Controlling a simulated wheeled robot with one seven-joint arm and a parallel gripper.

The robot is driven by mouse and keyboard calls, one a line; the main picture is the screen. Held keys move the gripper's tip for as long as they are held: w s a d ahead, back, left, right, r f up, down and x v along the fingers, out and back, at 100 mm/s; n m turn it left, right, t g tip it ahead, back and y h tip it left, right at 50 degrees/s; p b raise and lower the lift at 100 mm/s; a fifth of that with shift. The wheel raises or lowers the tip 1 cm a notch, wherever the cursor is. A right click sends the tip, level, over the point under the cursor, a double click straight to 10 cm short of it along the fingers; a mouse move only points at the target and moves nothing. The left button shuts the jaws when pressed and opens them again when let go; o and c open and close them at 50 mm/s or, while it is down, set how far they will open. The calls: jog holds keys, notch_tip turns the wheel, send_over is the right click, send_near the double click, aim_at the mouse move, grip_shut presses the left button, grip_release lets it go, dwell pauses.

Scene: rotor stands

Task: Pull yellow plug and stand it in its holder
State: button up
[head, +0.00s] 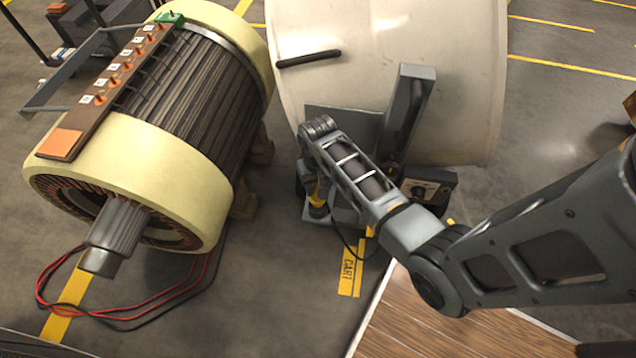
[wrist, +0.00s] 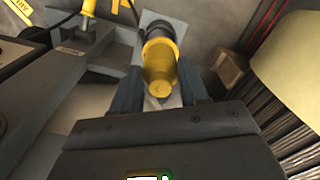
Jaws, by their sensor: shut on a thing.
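The yellow plug (wrist: 160,68) is a thick yellow cylinder with a darker band, between the two fingers of my gripper (wrist: 158,90) in the wrist view. My gripper is shut on it. Its far end meets a dark round piece (wrist: 154,27) on a pale grey plate; I cannot tell whether it is seated there or just above it. In the head view, part of the plug (head: 318,205) shows low beside the grey cart, mostly hidden under my arm. I cannot clearly make out which part is the holder.
A grey cart with an upright post (head: 408,110) and a control box (head: 428,186) stands against a large pale drum (head: 395,50). A wound rotor (head: 185,110) on wooden blocks is close on the left. Another yellow fitting (wrist: 88,7) shows in the wrist view. Red and black cables lie on the floor.

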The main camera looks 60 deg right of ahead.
jog(key=shift+f+b, duration=0.5)
jog(key=shift+f, duration=0.75)
dwell(1.2)
jog(key=shift+f, duration=0.35)
jog(key=shift+f+b, duration=0.65)
jog(key=shift+f, duration=0.1)
jog(key=o, duration=1.1)
jog(key=shift+c, duration=0.2)
jog(key=shift+r, duration=0.1)
notch_tip(320, 180, up, 8)
jog(key=shift+f+p, duration=0.15)
jog(key=shift+p, duration=0.85)
